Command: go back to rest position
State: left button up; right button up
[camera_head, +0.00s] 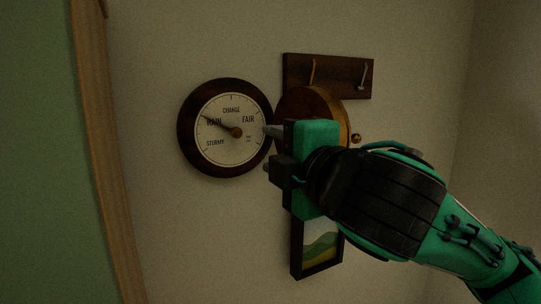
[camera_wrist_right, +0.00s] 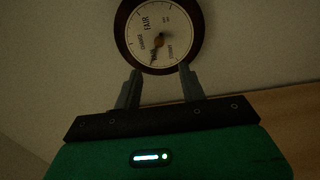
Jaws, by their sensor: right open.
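My right gripper (camera_head: 268,150) is in front of the wall in the head view, just right of a round barometer (camera_head: 231,128) with a dark wooden rim. In the right wrist view, its two grey fingers (camera_wrist_right: 158,92) stand apart with nothing between them. The barometer dial (camera_wrist_right: 158,35) shows beyond the fingertips there, and I cannot tell whether they touch its rim. In the head view the needle points toward RAIN. My left gripper is not in either view.
A dark hook rack (camera_head: 335,76) hangs on the wall above my right gripper. A round wooden object (camera_head: 322,104) and a small framed picture (camera_head: 318,245) are partly hidden behind my right arm. A wooden door frame (camera_head: 100,150) stands at left. The wall below the barometer is bare.

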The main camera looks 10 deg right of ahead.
jog(key=d+f+m+g+h, duration=0.15)
jog(key=f+m, duration=0.25)
jog(key=f, duration=0.8)
jog(key=d+f+m+g+h, duration=0.1)
jog(key=d+f+m+g, duration=0.25)
jog(key=f, duration=0.95)
jog(key=d+f+m+g+h, duration=0.15)
jog(key=f+m, duration=0.35)
jog(key=f, duration=0.7)
jog(key=s+d+f+m+g+h, duration=0.1)
jog(key=s+d+f+m+g, duration=0.4)
jog(key=s+f, duration=0.65)
jog(key=s+d+f+m+g+h, duration=0.25)
jog(key=s+d+f, duration=0.35)
jog(key=s+f, duration=0.6)
jog(key=s+a+f+x, duration=0.1)
jog(key=s+x, duration=0.3)
jog(key=x, duration=1.2)
jog(key=s+f+x, duration=0.1)
jog(key=s+x, duration=0.2)
jog(key=x, duration=1.3)
jog(key=s+d+f+g+b, duration=0.1)
jog(key=s+d+f, duration=0.2)
jog(key=s+f, duration=1.6)
jog(key=shift+f+g+b, duration=0.3)
jog(key=shift+f+b, duration=0.05)
jog(key=shift+f, duration=0.05)
